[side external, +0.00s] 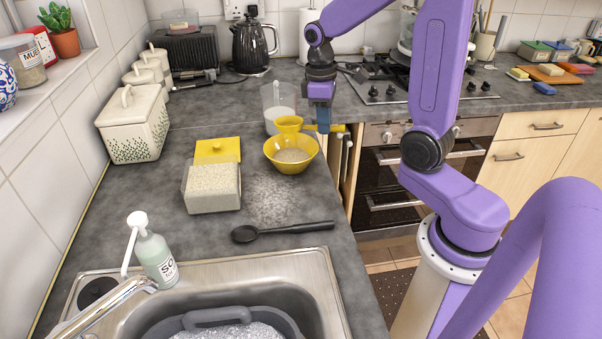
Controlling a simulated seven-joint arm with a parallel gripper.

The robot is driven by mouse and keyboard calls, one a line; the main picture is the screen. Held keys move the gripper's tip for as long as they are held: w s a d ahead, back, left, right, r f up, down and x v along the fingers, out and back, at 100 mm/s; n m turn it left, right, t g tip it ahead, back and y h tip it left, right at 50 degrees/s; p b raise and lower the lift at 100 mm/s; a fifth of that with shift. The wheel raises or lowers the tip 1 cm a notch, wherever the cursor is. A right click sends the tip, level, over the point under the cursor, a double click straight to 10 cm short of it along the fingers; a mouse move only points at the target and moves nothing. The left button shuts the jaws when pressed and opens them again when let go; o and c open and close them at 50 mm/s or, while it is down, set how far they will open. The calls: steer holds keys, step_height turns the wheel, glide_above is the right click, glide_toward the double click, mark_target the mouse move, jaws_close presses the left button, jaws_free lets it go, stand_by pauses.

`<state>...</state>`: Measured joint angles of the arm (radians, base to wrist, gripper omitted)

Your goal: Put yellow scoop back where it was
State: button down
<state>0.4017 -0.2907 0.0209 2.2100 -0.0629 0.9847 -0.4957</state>
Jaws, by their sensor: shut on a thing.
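The yellow scoop (289,124) is in my gripper (322,126), which is shut on its handle. The scoop's cup points left and is above the back rim of a yellow bowl (291,164); whether it touches the rim, I cannot tell. The bowl holds pale grains. A clear tub (213,201) full of pale grains stands to the left of the bowl. A yellow lid (219,149) is just behind the tub. What is inside the scoop is hard to make out.
Pale grains (272,197) are spilled on the counter. A black spoon (282,231) lies in front of them. A clear jug (278,101) stands behind the scoop. A soap bottle (156,257) stands by the sink (318,281). The counter's edge is close right of the bowl.

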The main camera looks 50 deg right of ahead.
steer(key=s+a+n, duration=0.2)
steer(key=s+a, duration=0.2)
steer(key=s, duration=0.4)
steer(key=s+a+n, duration=0.2)
steer(key=s+a, duration=0.3)
steer(key=s, duration=0.4)
steer(key=t, duration=0.1)
glide_above(313, 197)
steer(key=shift+y, duration=0.3)
steer(key=f, duration=0.8)
steer(key=shift+s+d+f, duration=0.1)
steer(key=shift+s+f, duration=0.1)
steer(key=shift+f, duration=0.15)
steer(key=shift+w+f, duration=0.25)
steer(key=shift+f, duration=1.65)
steer(key=shift+f, duration=0.2)
steer(key=c, duration=1.1)
jaws_free()
